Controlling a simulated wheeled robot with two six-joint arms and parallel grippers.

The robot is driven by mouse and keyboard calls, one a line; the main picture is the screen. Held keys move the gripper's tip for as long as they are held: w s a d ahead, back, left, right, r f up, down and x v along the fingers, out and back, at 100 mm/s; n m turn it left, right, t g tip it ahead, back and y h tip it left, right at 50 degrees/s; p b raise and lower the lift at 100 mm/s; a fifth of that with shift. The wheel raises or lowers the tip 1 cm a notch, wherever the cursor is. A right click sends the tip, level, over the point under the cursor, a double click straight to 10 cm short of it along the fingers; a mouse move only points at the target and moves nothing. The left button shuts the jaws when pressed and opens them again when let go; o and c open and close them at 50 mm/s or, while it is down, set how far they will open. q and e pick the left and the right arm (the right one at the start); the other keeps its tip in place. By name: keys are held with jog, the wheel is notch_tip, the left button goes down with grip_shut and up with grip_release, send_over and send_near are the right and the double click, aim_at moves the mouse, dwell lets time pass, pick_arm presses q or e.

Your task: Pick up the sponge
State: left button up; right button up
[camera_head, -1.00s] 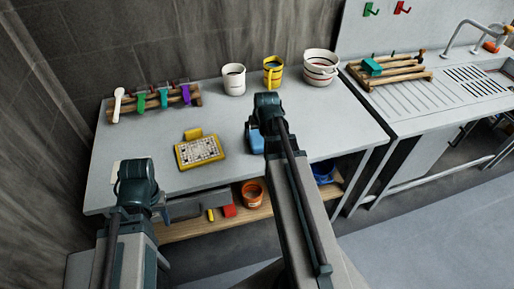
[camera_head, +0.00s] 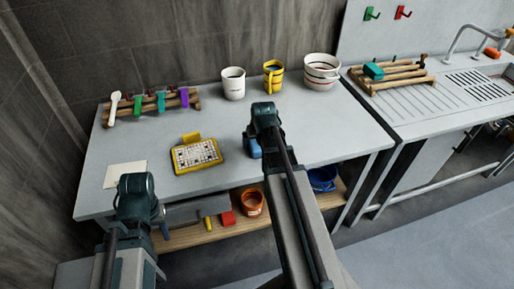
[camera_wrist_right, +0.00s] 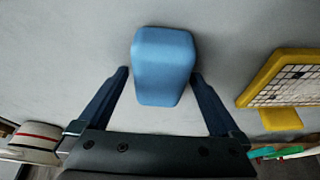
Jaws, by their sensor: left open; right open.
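A blue block that looks like the sponge (camera_wrist_right: 164,66) lies on the grey table between the fingers of my right gripper (camera_wrist_right: 160,85) in the right wrist view. The fingers are open, one on each side of its near end, with small gaps. In the head view the right gripper (camera_head: 262,128) is over the block, and only part of the blue (camera_head: 252,144) shows beside it. My left gripper (camera_head: 137,195) is at the table's front left edge, away from the block. Its fingertips are hidden in the head view.
A yellow-framed mosaic panel (camera_head: 196,155) lies left of the block. A white sheet (camera_head: 125,174) is near my left gripper. A tool rack (camera_head: 150,105), a white mug (camera_head: 233,84), a yellow jug (camera_head: 273,76) and a white bucket (camera_head: 321,71) stand behind. The table's right side is clear.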

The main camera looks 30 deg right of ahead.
jog(key=shift+f, duration=0.25)
dwell(0.3)
jog(key=c, duration=1.2)
jog(key=shift+r, duration=0.15)
jog(key=shift+c, duration=0.2)
